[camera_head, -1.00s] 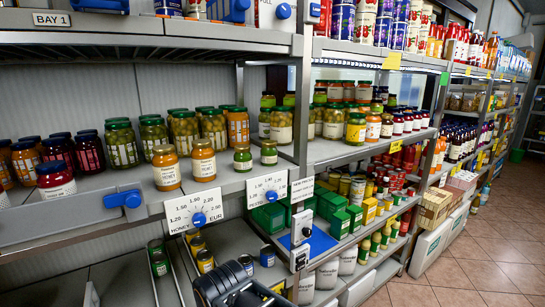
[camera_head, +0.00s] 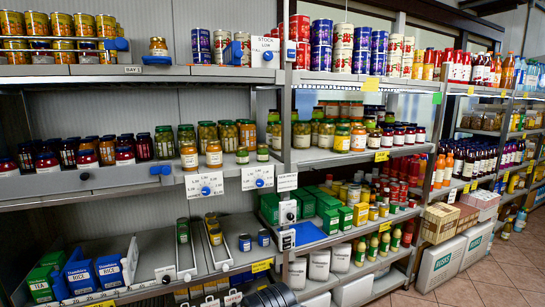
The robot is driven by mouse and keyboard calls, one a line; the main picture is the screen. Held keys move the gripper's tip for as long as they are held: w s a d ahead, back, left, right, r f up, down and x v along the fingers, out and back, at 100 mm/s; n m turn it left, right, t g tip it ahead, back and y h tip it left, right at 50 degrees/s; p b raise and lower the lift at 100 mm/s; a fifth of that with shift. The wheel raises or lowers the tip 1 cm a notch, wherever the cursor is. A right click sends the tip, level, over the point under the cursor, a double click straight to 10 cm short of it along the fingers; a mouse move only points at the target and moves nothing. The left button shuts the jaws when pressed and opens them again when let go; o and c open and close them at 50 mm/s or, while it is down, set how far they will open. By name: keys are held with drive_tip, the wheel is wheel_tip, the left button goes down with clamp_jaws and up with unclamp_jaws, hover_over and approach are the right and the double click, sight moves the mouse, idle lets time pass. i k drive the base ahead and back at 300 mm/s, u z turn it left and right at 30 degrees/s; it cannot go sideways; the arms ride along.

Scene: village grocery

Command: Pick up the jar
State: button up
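Many jars stand on the shelves, and the frames do not mark out one of them. One amber jar (camera_head: 158,46) stands alone on the top shelf. Two honey-coloured jars (camera_head: 190,157) stand at the front of the middle shelf, with two small green jars (camera_head: 242,155) to their right. Dark red jars (camera_head: 106,151) stand to the left, and green-filled jars (camera_head: 228,135) stand behind. All these look upright. My gripper's fingers do not show; only a dark ribbed part, probably of my arm, shows at the bottom edge.
The tiled floor (camera_head: 480,283) is open at right.

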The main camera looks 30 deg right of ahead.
sight(263, 151)
drive_tip(key=z, duration=0.5)
drive_tip(key=i, duration=0.6)
drive_tip(key=z, duration=0.35)
